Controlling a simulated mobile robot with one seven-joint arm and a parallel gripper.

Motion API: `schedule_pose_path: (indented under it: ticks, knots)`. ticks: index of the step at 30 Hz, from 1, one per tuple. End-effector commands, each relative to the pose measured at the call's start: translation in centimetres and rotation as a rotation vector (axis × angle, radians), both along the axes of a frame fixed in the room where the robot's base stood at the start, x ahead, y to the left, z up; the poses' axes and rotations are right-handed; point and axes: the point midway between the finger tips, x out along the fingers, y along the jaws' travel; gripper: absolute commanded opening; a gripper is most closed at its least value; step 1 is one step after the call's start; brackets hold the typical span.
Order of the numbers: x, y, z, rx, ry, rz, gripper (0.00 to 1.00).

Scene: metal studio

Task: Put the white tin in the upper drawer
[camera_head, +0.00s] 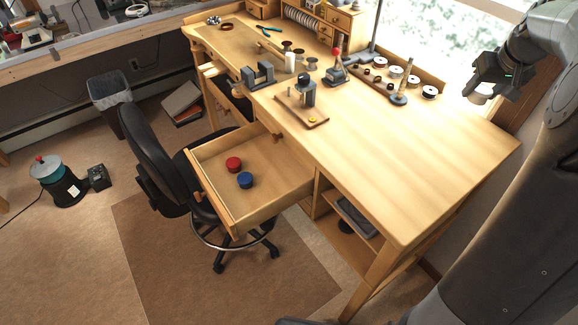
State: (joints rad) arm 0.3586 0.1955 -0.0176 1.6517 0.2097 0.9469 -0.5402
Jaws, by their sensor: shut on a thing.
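My gripper (478,92) is in the upper right, above the right back part of the wooden desk. It is shut on the white tin (484,91), whose pale side shows below the fingers; the fingers hide part of it. The tin is held above the desk, apart from the top. A wide wooden drawer (213,211) under the desk's front edge is pulled out. A red round tin (234,164) and a blue round tin (245,180) lie inside it, with bare floor around them. My gripper is far to the right of this drawer.
The right part of the desk top (400,165) is clear. Tools, spools and a wooden block (303,110) stand along its back and left. A black chair (147,150) stands against the drawer's left. A smaller drawer (213,69) farther left also stands open.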

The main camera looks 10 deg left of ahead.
Motion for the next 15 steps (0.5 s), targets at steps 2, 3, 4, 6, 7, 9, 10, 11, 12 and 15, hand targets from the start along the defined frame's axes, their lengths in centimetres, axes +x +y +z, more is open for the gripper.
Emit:
schedule_pose_path:
  ticks: [2, 3, 4, 6, 7, 9, 10, 11, 12, 15]
  knots:
    - [0.4, 1.6, 0.0, 0.000, 0.004, 0.043, 0.25]
    - [0.5, 2.3, 0.0, 0.000, 0.006, 0.064, 0.25]
    - [0.7, 2.9, -0.1, 0.000, 0.007, 0.080, 0.25]
    - [1.0, 4.5, -0.1, -0.001, 0.009, 0.129, 0.25]
    - [1.1, 5.2, -0.2, -0.001, 0.011, 0.149, 0.25]
    - [1.4, 7.3, -0.2, -0.002, 0.014, 0.208, 0.25]
    - [1.5, 8.2, -0.3, -0.002, 0.016, 0.235, 0.25]
    - [1.6, 9.2, -0.3, -0.003, 0.018, 0.265, 0.25]
    - [1.7, 10.9, -0.4, -0.003, 0.021, 0.311, 0.25]
    - [1.8, 15.5, -0.5, -0.004, 0.026, 0.444, 0.25]
